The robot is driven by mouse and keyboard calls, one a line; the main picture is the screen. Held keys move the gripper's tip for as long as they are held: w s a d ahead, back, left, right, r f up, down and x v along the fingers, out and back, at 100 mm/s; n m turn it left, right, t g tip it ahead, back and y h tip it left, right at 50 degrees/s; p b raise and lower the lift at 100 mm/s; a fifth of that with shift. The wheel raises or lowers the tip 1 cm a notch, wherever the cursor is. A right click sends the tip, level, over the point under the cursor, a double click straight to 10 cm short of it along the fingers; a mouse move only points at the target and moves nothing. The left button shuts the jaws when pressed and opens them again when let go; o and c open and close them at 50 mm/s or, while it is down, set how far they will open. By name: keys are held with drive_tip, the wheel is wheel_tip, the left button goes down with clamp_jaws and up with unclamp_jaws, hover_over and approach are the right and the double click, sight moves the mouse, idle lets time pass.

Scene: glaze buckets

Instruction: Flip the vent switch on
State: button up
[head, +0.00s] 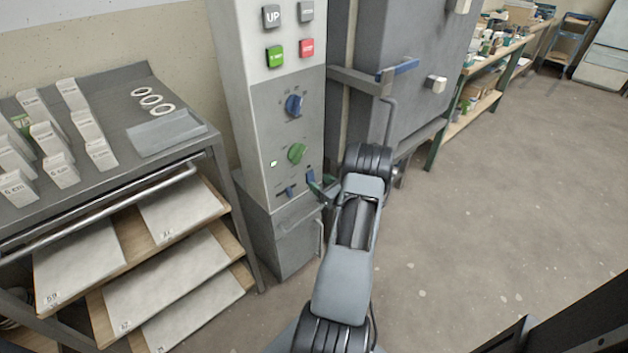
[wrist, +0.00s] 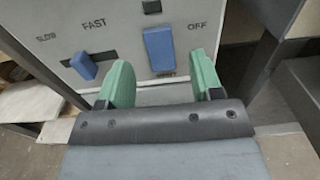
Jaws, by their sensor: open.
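The vent switch (wrist: 160,48) is a blue rocker or lever low on the grey control cabinet, with "OFF" printed to its upper right. A small label under it is too blurred to read surely. It also shows in the head view (head: 311,177), partly next to my gripper. My gripper (wrist: 162,82) has two green fingers, spread apart and empty, one below left and one below right of the switch. In the head view my gripper (head: 322,186) is close to the cabinet's lower front. I cannot tell whether a finger touches the switch.
A blue slider (wrist: 84,65) marked SLOW and FAST sits left of the switch. A rack of boards (head: 150,270) stands left, a grey kiln (head: 410,70) right. Floor at right is clear.

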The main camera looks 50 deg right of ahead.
sight(311, 176)
drive_tip(key=shift+w+d, duration=0.15)
drive_tip(key=shift+w, duration=1.75)
drive_tip(key=shift+c, duration=0.3)
drive_tip(key=c, duration=0.9)
drive_tip(key=f+t+b, duration=0.1)
drive_tip(key=b, duration=0.3)
drive_tip(key=shift+f, duration=0.15)
drive_tip(key=t+b, duration=0.2)
drive_tip(key=b, duration=0.1)
drive_tip(key=shift+s+t+b, duration=0.1)
drive_tip(key=shift+t+b, duration=0.2)
drive_tip(key=shift+b, duration=0.1)
drive_tip(key=shift+r+t+b, duration=0.2)
drive_tip(key=shift+t+b, duration=0.2)
drive_tip(key=shift+t, duration=0.1)
